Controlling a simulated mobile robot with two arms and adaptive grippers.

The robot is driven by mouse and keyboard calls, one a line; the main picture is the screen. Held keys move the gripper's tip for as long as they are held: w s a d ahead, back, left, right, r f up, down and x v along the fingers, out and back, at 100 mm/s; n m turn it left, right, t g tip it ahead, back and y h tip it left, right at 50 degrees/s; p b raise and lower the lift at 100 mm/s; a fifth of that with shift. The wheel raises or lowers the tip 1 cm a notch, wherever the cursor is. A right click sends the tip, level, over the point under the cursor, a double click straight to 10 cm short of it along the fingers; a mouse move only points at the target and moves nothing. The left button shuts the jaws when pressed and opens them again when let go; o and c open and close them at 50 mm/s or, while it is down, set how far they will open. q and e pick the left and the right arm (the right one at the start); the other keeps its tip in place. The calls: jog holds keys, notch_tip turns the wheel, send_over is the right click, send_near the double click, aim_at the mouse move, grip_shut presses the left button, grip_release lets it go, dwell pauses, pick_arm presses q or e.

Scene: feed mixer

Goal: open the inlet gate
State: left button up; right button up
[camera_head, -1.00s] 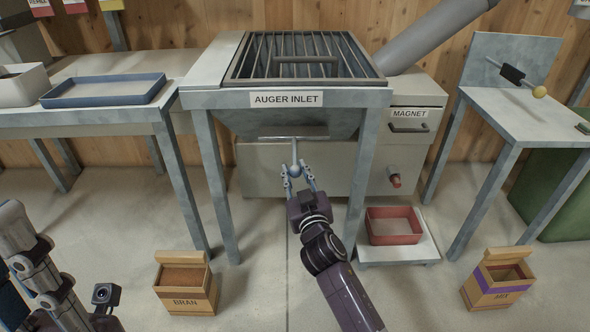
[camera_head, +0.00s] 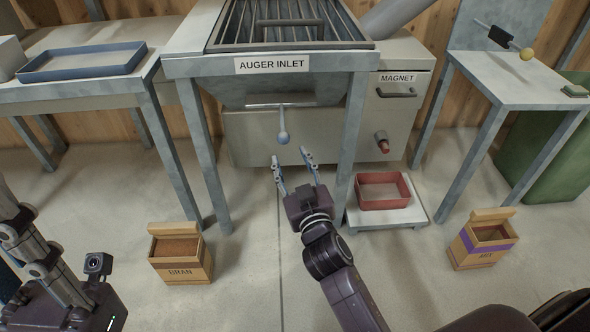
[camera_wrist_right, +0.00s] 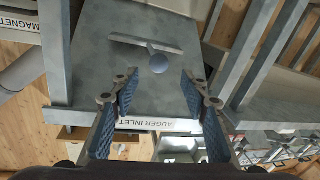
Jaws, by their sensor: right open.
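The inlet gate (camera_head: 262,106) shows as a thin grey plate edge under the hopper labelled AUGER INLET. A short rod runs from it to a blue-grey ball knob (camera_head: 283,138). My right gripper (camera_head: 291,156) is open and empty just below the knob. In the right wrist view, the knob (camera_wrist_right: 160,59) lies beyond the gap between the two open fingertips (camera_wrist_right: 158,78), apart from both. The gate's plate edge (camera_wrist_right: 140,42) also shows there against the grey hopper. My left arm shows at the left, but its fingers are out of view.
Table legs (camera_head: 200,150) (camera_head: 351,135) stand either side of the knob. A red tray (camera_head: 383,203) sits on a low platform at the right. The BRAN box (camera_head: 181,270) and MIX box (camera_head: 480,254) stand on the floor.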

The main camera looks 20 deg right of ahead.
jog(key=s, duration=0.3)
jog(key=shift+s+a, duration=0.15)
jog(key=shift+s, duration=0.15)
